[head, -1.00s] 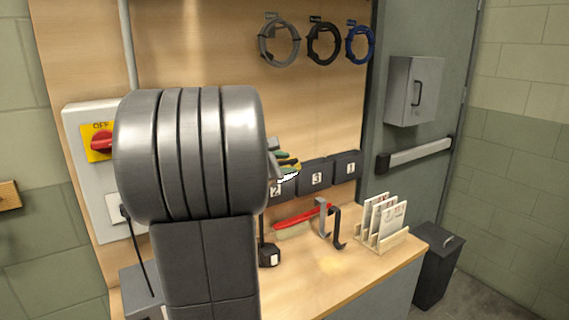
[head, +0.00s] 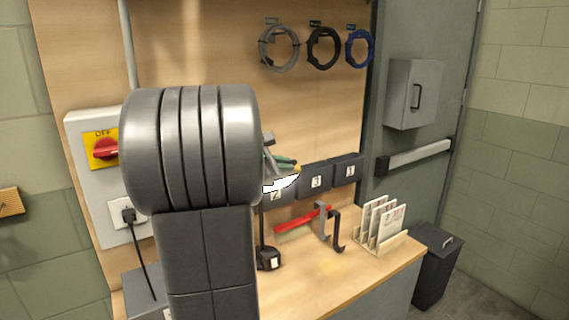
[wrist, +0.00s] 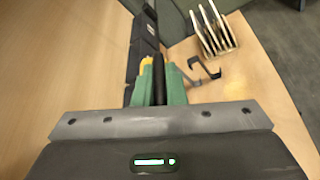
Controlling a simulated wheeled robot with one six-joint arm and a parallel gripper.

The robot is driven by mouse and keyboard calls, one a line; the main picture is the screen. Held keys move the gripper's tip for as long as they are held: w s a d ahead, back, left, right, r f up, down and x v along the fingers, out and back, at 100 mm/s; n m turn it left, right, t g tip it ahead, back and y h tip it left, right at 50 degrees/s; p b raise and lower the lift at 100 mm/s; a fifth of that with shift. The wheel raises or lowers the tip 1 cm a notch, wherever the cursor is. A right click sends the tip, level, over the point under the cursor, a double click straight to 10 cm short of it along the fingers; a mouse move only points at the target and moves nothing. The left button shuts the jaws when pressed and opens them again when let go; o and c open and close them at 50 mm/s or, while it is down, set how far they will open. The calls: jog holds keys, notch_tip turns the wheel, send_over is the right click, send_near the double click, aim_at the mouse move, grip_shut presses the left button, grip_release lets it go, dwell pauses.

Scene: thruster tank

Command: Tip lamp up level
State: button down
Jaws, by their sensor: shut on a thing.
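The lamp appears to be the dark desk piece with a thin stem and a black foot (head: 268,259) on the bench in the head view. A bright white patch (head: 281,184), likely its lit face, shows above the stem, tilted. My gripper (head: 284,164) has green fingers and sits right at that patch, partly hidden behind my arm. In the wrist view, my gripper (wrist: 160,74) is shut on a dark part of the lamp (wrist: 159,88) between its green fingers. Most of the lamp head is hidden.
Numbered dark bins (head: 316,181) stand along the back of the bench. A red-handled brush (head: 305,221), hooked brackets (head: 335,231) and a card rack (head: 380,226) lie to the right. A switch box (head: 96,165) is on the wall at left.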

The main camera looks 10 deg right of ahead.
jog(key=shift+w+a+r+p, duration=0.2)
jog(key=shift+w+a+r, duration=0.05)
jog(key=shift+w+r, duration=0.5)
jog(key=shift+w+a+r+p, duration=0.2)
jog(key=shift+w+r, duration=0.3)
jog(key=shift+r, duration=0.3)
jog(key=shift+w+a+r, duration=0.2)
jog(key=shift+w+r, duration=0.05)
jog(key=shift+w, duration=0.3)
jog(key=shift+w+a+r, duration=0.2)
jog(key=shift+w, duration=0.3)
jog(key=c, duration=1.5)
grip_release()
jog(key=shift+w, duration=0.15)
jog(key=b+v, duration=0.2)
jog(key=v, duration=1.2)
jog(key=shift+f, duration=0.1)
jog(key=shift+d, duration=0.15)
